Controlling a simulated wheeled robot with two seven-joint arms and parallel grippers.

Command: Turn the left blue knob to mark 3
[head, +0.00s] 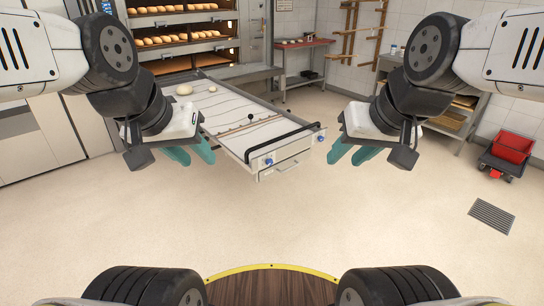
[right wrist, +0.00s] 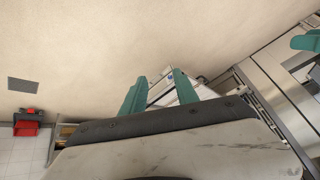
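Two blue knobs sit on the front panel of a long loader table (head: 285,152) in the head view. The left blue knob (head: 268,161) is near the panel's left end, and the right blue knob (head: 321,138) is near its right end. The marks around them are too small to read. My left gripper (head: 190,158) is open and empty, left of the loader's front. My right gripper (head: 350,155) is open and empty, right of the panel and apart from it. In the right wrist view its teal fingers (right wrist: 158,95) stand apart with part of the loader visible beyond.
A dark handle bar (head: 280,138) runs along the loader's front, with a black ball-topped lever (head: 250,117) behind it. Dough pieces (head: 184,90) lie at its far end, before the deck ovens with bread (head: 185,40). A red cart (head: 508,150) stands right. The near floor is clear.

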